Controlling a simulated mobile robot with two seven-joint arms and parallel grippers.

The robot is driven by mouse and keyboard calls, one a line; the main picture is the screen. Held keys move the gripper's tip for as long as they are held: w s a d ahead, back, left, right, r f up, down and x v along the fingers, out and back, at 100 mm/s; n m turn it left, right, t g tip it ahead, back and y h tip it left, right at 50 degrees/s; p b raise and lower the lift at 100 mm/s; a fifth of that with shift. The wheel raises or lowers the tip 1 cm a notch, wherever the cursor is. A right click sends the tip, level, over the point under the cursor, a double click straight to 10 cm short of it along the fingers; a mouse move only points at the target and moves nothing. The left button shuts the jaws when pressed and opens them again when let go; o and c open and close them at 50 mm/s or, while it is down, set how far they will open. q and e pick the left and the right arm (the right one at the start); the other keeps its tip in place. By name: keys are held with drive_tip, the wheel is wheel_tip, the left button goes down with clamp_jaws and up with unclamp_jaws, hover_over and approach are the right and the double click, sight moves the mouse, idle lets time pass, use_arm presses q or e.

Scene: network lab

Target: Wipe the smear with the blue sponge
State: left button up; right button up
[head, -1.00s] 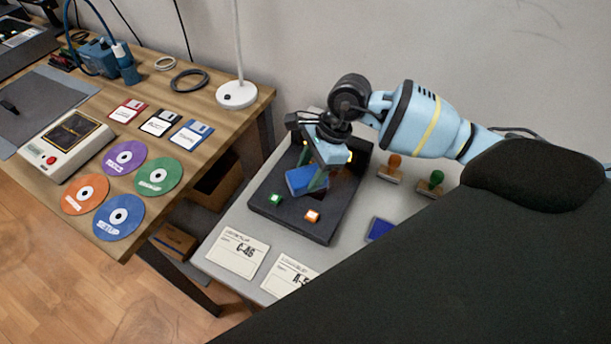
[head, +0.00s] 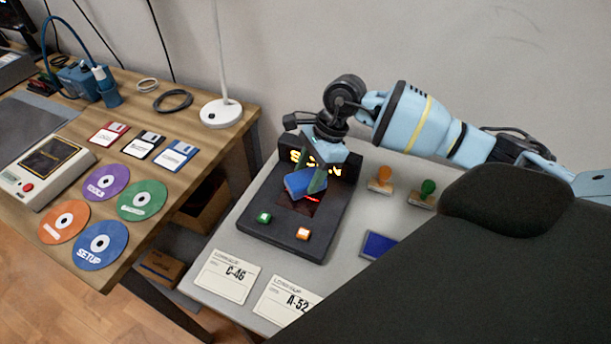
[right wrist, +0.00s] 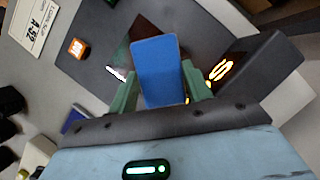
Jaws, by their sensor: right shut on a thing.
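My right gripper (head: 314,182) is shut on the blue sponge (head: 304,186) and holds it, tilted, over the dark glass window of a black scanner (head: 276,229). In the right wrist view the sponge (right wrist: 158,68) sits between the two green fingers (right wrist: 160,90), with its far end over the dark red window (right wrist: 141,27). I cannot tell whether the sponge touches the glass. A bright red line (head: 312,199) shows on the window beside the sponge. I cannot make out a smear; the sponge hides part of the window. My left gripper is not in view.
The scanner has a green button (head: 264,217), an orange button (head: 303,233) and a lit sign at its back. Stamps (head: 381,180), a blue pad (head: 379,245) and cards (head: 227,276) lie around it. A wooden table (head: 190,140) with discs and a lamp stands left.

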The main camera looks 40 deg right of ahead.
sight(287, 211)
drive_tip(key=shift+w+d+r, duration=0.35)
drive_tip(key=shift+w+d, duration=0.15)
drive_tip(key=shift+d, duration=0.15)
drive_tip(key=shift+r, duration=0.1)
drive_tip(key=shift+s+a+p, duration=0.45)
drive_tip(key=shift+s+a, duration=0.05)
drive_tip(key=shift+a, duration=0.4)
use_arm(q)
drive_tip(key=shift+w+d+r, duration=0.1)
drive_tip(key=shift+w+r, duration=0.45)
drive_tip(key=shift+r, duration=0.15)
use_arm(e)
drive_tip(key=shift+s+a+f, duration=0.2)
drive_tip(key=shift+s+a, duration=0.4)
drive_tip(key=shift+a, duration=0.3)
use_arm(q)
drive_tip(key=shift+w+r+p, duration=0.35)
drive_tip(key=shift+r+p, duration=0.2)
drive_tip(key=shift+p, duration=0.05)
use_arm(e)
drive_tip(key=shift+s+a+f, duration=0.1)
drive_tip(key=shift+s+a, duration=0.45)
drive_tip(key=shift+a, duration=0.35)
drive_tip(key=shift+s+a+f, duration=0.1)
drive_tip(key=shift+s+a, duration=0.4)
drive_tip(key=shift+a, duration=0.4)
